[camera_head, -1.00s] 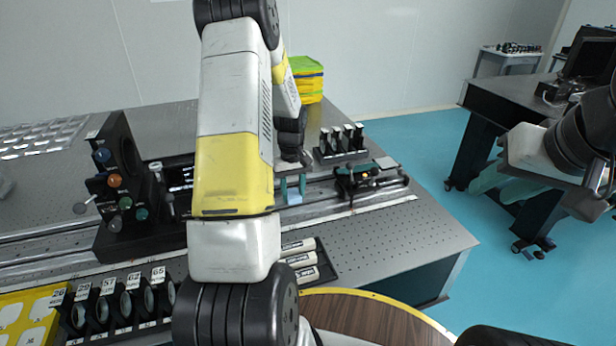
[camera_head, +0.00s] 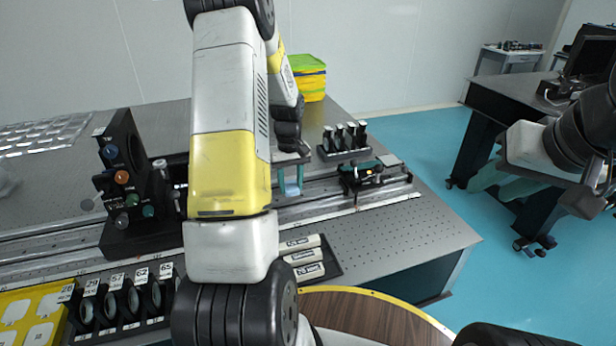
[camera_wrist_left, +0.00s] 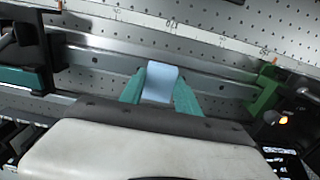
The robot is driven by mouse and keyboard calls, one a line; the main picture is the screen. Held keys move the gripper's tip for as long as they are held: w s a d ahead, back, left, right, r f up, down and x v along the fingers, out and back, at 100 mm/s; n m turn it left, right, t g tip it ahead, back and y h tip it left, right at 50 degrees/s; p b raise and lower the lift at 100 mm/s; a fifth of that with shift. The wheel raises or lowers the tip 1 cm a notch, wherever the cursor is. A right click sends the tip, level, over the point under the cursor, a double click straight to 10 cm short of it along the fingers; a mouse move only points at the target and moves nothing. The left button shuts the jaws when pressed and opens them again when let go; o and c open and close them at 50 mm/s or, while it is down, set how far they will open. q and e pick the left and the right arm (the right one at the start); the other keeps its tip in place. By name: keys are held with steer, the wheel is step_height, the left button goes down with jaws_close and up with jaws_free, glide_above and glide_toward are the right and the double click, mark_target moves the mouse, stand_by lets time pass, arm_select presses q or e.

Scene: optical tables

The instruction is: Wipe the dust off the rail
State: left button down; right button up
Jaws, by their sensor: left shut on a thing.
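The metal rail (camera_head: 333,197) runs across the optical table, and it also shows in the wrist view (camera_wrist_left: 215,85). My left gripper (camera_head: 290,178) is over the rail. Its green fingers are shut on a light blue wipe (camera_wrist_left: 160,82), which is at the rail surface; whether it touches is not clear. The wipe is small in the head view (camera_head: 292,189). I cannot make out separate dust on the rail. My right gripper (camera_head: 493,178) hangs at the right, above the floor and away from the table; its finger gap is unclear.
A dark carrier (camera_head: 362,175) sits on the rail right of the wipe. A large black mount with coloured knobs (camera_head: 126,185) stands to the left. Black posts (camera_head: 343,140) stand behind the rail.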

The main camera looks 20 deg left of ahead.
mark_target(291, 186)
arm_select(q)
steer(key=shift+a+r, duration=0.1)
steer(key=shift+r, duration=2.5)
